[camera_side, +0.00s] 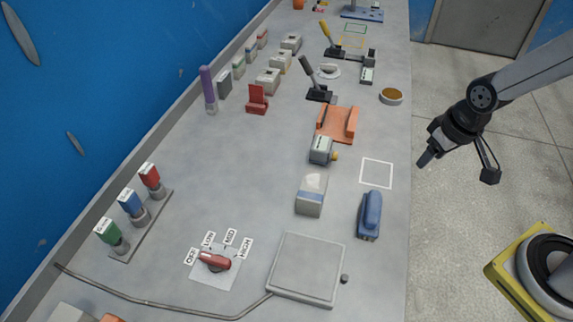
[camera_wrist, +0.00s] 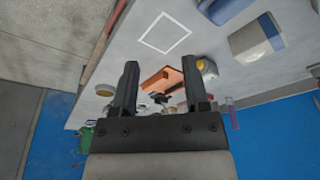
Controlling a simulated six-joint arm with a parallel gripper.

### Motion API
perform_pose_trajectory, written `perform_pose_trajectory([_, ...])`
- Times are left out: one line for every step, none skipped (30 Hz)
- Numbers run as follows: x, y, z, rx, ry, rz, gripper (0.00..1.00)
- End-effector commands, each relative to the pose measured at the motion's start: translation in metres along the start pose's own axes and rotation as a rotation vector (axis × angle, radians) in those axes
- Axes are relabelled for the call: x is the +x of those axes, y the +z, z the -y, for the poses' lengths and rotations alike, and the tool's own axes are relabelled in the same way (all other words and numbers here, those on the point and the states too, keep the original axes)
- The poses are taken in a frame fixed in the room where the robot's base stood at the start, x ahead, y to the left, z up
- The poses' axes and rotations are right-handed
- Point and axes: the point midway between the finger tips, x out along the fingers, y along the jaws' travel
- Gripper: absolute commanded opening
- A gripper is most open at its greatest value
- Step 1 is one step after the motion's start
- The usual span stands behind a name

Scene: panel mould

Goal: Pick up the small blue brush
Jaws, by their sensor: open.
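The small blue brush (camera_side: 369,214) lies near the right edge of the grey table in the side view, just below a white square outline (camera_side: 376,173). In the wrist view part of the blue brush (camera_wrist: 222,9) shows at the top edge, right of the outline (camera_wrist: 165,33). My gripper (camera_side: 426,157) hangs beyond the table's right edge, up and right of the brush in the side view, apart from it. In the wrist view my gripper (camera_wrist: 160,68) has its two fingers spread with nothing held between them.
A pale box (camera_side: 311,195) stands left of the brush, and a flat grey plate (camera_side: 306,267) lies below. An orange cradle (camera_side: 337,123) and a brown bowl (camera_side: 391,96) sit farther back. A yellow-framed machine (camera_side: 545,265) stands on the floor at right.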

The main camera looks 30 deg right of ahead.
Motion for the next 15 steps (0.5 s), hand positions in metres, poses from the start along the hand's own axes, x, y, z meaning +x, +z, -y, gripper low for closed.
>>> perform_pose_trajectory([0.0000, 0.0000, 0.0000, 0.000, 0.000, 0.000, 0.59])
perform_pose_trajectory([0.0000, 0.0000, 0.0000, 0.000, 0.000, 0.000, 0.59])
perform_pose_trajectory([0.0000, 0.0000, 0.0000, 0.000, 0.000, 0.000, 0.59])
perform_pose_trajectory([0.0000, -0.0001, 0.0000, 0.000, 0.000, 0.000, 0.59])
perform_pose_trajectory([0.0000, -0.0001, 0.0000, 0.000, 0.000, 0.000, 0.59])
perform_pose_trajectory([0.0000, -0.0001, 0.0000, 0.000, 0.000, 0.000, 0.59])
perform_pose_trajectory([0.0000, -0.0001, 0.0000, 0.000, 0.000, 0.000, 0.59])
perform_pose_trajectory([0.0000, -0.0001, 0.0000, 0.000, 0.000, 0.000, 0.62])
perform_pose_trajectory([0.0000, -0.0001, 0.0000, 0.000, 0.000, 0.000, 0.75])
perform_pose_trajectory([0.0000, -0.0001, 0.0000, 0.000, 0.000, 0.000, 0.82])
perform_pose_trajectory([0.0000, 0.0000, 0.0000, 0.000, 0.000, 0.000, 0.82])
perform_pose_trajectory([0.0000, 0.0000, 0.0000, 0.000, 0.000, 0.000, 0.82])
perform_pose_trajectory([0.0000, 0.0000, 0.0000, 0.000, 0.000, 0.000, 0.82])
perform_pose_trajectory([0.0000, 0.0000, 0.0000, 0.000, 0.000, 0.000, 0.82])
perform_pose_trajectory([0.0000, 0.0000, 0.0000, 0.000, 0.000, 0.000, 0.82])
